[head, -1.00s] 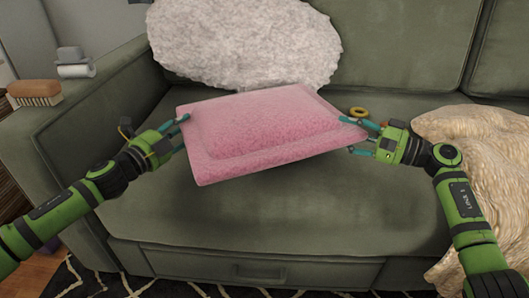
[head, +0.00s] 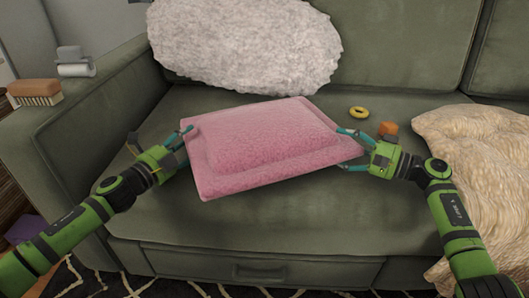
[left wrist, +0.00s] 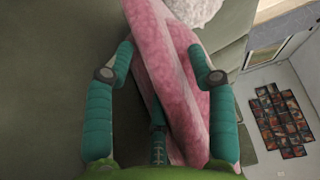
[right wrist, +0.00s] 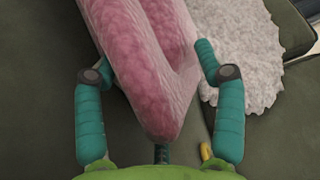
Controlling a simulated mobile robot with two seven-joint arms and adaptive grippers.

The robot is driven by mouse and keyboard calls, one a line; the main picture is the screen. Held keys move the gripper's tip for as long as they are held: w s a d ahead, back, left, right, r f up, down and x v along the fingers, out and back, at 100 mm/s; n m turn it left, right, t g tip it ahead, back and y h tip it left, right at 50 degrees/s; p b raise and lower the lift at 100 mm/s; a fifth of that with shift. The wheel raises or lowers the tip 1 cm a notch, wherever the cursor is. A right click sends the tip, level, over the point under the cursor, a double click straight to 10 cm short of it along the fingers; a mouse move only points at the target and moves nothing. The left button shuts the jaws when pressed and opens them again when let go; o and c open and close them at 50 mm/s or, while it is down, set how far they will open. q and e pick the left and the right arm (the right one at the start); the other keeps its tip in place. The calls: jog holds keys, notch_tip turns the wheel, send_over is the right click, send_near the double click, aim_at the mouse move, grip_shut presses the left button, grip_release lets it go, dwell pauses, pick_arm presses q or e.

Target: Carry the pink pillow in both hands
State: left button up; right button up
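The pink pillow (head: 262,145) is over the green sofa seat, slightly tilted, with my grippers at its two opposite ends. My left gripper (head: 187,139) has its fingers on either side of the pillow's left end; in the left wrist view the pillow (left wrist: 178,75) lies between the fingers. My right gripper (head: 350,149) holds the right end, and the right wrist view shows the pillow's corner (right wrist: 150,75) between its fingers. I cannot tell whether the underside touches the seat.
A white fluffy cushion (head: 245,45) leans on the backrest behind. A yellow ring (head: 359,113) and an orange object (head: 388,128) lie on the seat near my right gripper. A cream blanket (head: 485,160) covers the right side. A brush (head: 35,92) rests on the left armrest (head: 75,115).

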pick_arm(q)
jog(key=shift+a, duration=0.15)
pick_arm(e)
jog(key=shift+d, duration=0.15)
pick_arm(q)
jog(key=shift+s+a, duration=0.15)
jog(key=shift+a, duration=0.05)
jog(key=v, duration=1.1)
jog(key=shift+s, duration=0.25)
pick_arm(e)
jog(key=v, duration=1.2)
